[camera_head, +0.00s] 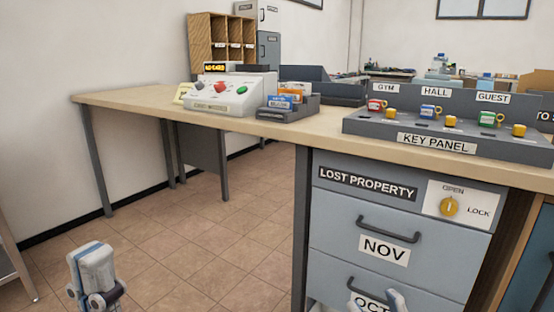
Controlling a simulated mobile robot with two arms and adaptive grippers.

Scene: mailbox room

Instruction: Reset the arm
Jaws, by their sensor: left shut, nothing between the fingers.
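My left gripper (95,283) is at the lower left, low over the tiled floor and apart from the desk and drawers. It is shut and holds nothing. My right gripper (395,300) shows only in small part at the bottom edge, in front of the lower drawer marked OCT (368,301). Most of it is cut off by the frame, so its fingers cannot be judged.
The desk (140,97) carries a control box (232,95), a card holder (287,110) and a key panel (437,142) with several keys. Below are the lost property cabinet (330,207) and NOV drawer (384,251), both closed. The floor (215,250) at left is clear.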

